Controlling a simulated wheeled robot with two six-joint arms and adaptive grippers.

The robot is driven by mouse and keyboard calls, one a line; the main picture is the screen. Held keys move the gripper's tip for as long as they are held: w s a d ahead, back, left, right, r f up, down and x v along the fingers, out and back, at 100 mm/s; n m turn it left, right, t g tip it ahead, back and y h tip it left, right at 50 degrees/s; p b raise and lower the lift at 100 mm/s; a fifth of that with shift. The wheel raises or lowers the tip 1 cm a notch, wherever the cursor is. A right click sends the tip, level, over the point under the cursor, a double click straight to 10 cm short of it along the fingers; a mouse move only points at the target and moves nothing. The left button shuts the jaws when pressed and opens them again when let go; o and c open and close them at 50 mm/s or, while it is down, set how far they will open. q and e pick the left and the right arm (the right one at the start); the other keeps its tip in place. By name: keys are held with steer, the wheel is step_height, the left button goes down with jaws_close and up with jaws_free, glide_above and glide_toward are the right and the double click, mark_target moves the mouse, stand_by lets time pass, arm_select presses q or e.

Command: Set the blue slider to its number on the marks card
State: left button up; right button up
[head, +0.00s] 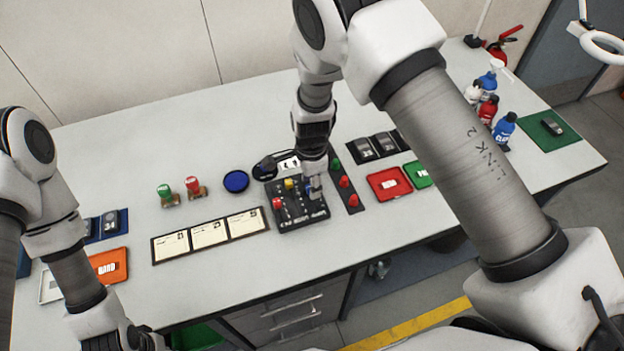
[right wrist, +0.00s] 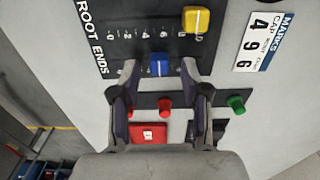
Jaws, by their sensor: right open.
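The black slider panel (head: 290,222) lies on the table with red, yellow and blue sliders. In the right wrist view, the blue slider (right wrist: 160,66) sits in the row by the word ENDS, partway along its scale; the exact number is unclear. The yellow slider (right wrist: 196,20) is in the row beyond, further right. My right gripper (right wrist: 160,72) is open, pointing down, its fingertips on either side of the blue slider; contact cannot be told. The marks card (right wrist: 264,42) reads 4, 9, 6, with small labels. My left gripper (head: 125,341) is partly cut off at the bottom left.
A strip with red and green buttons (head: 346,186) is beside the panel. Cream cards (head: 210,234) lie to its left, a blue disc (head: 236,181) behind them. Red (head: 389,184) and orange (head: 108,266) trays and several bottles (head: 505,126) stand elsewhere. The table's back left is clear.

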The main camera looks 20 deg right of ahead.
steer(key=shift+f, duration=0.25)
steer(key=shift+a, duration=0.4)
steer(key=shift+d, duration=0.1)
jaws_close()
steer(key=shift+w+f+b, duration=0.1)
steer(key=shift+f+b, duration=0.05)
steer(key=shift+b, duration=0.2)
steer(key=shift+w, duration=0.15)
arm_select(q)
steer(key=shift+a+f, duration=0.3)
steer(key=shift+f, duration=0.05)
arm_select(e)
jaws_free()
arm_select(q)
steer(key=shift+d, duration=0.1)
arm_select(e)
steer(key=shift+d, duration=0.1)
